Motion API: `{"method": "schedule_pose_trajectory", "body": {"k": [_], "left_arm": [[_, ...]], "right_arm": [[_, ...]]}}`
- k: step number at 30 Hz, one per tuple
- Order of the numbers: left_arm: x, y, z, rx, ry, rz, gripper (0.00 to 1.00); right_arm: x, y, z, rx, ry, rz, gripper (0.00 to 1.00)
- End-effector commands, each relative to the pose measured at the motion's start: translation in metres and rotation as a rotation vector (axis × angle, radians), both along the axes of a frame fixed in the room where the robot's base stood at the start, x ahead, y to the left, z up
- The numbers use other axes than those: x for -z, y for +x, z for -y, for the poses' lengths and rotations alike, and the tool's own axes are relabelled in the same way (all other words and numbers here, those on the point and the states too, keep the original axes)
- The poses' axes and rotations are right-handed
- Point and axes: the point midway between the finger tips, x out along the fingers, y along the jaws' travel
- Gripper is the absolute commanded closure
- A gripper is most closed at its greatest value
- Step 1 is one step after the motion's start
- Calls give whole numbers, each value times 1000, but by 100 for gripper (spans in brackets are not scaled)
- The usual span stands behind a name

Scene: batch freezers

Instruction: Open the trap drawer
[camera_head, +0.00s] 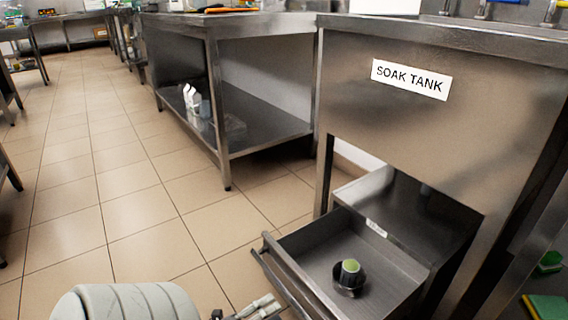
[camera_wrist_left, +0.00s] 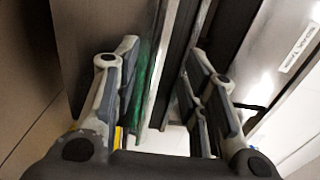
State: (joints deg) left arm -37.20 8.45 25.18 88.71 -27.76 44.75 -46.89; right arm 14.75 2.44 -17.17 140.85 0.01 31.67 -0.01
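The trap drawer (camera_head: 325,262) is a grey metal drawer low under the soak tank, and it stands pulled out. Its front bar (camera_head: 290,283) faces the lower left. My left gripper (camera_head: 262,306) is at the bottom edge of the head view, close beside the drawer front and partly cut off. In the left wrist view my left gripper (camera_wrist_left: 160,60) has its fingers spread, with metal edges of the drawer front (camera_wrist_left: 170,75) between and beyond them. I cannot tell whether a finger touches the metal. My right gripper is in neither view.
A round dark fitting with a green top (camera_head: 350,270) is in the drawer. The soak tank (camera_head: 440,110) is above, with a leg (camera_head: 322,170) beside the drawer. A steel table (camera_head: 228,165) stands behind. The tiled floor (camera_head: 90,200) at left is clear.

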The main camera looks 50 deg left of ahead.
Motion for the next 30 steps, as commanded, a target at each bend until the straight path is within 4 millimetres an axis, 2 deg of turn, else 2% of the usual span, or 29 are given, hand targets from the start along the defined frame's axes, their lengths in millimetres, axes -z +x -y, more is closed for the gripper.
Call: {"method": "schedule_pose_trajectory", "body": {"k": [3,9,30], "left_arm": [[1,-24,-2,-1,0,-3,61],[0,-46,-3,0,0,-1,61],[-1,-49,-3,2,-1,3,61]], "right_arm": [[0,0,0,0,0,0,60],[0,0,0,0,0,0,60],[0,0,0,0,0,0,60]]}}
